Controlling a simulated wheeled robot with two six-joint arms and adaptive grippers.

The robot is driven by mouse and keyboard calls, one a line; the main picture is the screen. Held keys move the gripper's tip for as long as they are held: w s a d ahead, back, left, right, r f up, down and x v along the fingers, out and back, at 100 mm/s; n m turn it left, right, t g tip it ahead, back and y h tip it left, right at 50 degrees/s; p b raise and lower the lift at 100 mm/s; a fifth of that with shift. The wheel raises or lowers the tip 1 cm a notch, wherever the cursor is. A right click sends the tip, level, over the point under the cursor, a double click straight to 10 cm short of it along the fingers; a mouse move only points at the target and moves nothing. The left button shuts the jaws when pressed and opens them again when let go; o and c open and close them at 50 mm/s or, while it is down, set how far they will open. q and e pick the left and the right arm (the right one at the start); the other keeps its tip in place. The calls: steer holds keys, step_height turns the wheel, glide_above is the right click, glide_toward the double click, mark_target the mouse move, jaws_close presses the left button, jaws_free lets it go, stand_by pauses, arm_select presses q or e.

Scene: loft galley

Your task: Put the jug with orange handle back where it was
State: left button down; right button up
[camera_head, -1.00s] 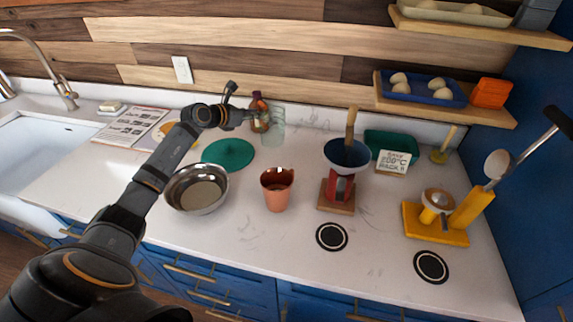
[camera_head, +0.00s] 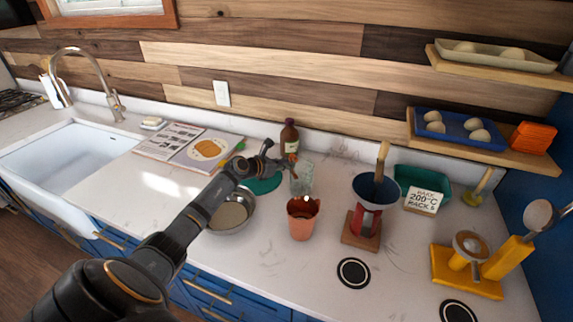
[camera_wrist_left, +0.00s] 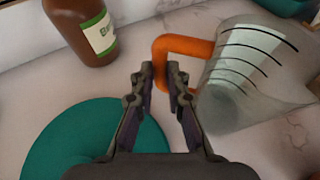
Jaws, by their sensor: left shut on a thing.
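The clear jug (camera_head: 302,180) with dark measuring lines stands out beside my left gripper (camera_head: 284,161) in the head view, just behind the copper cup. In the left wrist view the jug (camera_wrist_left: 255,75) is at the right and looks tilted. Its orange handle (camera_wrist_left: 188,46) runs between the fingertips of my left gripper (camera_wrist_left: 162,80), which is shut on it. I cannot tell whether the jug's base touches the counter. My right gripper is not in view.
A brown bottle (camera_head: 289,138) stands behind the jug. A green round mat (camera_head: 263,185) and steel bowl (camera_head: 246,217) lie left, a copper cup (camera_head: 302,227) in front. A red stand with a blue bowl (camera_head: 369,192) is right.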

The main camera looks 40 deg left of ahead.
arm_select(q)
steer(key=shift+f, duration=0.1)
steer(key=c, duration=1.3)
jaws_free()
steer(key=shift+c, duration=0.2)
steer(key=shift+r, duration=0.35)
steer(key=p+v, duration=0.3)
steer(key=v, duration=0.9)
steer(key=shift+f, duration=0.15)
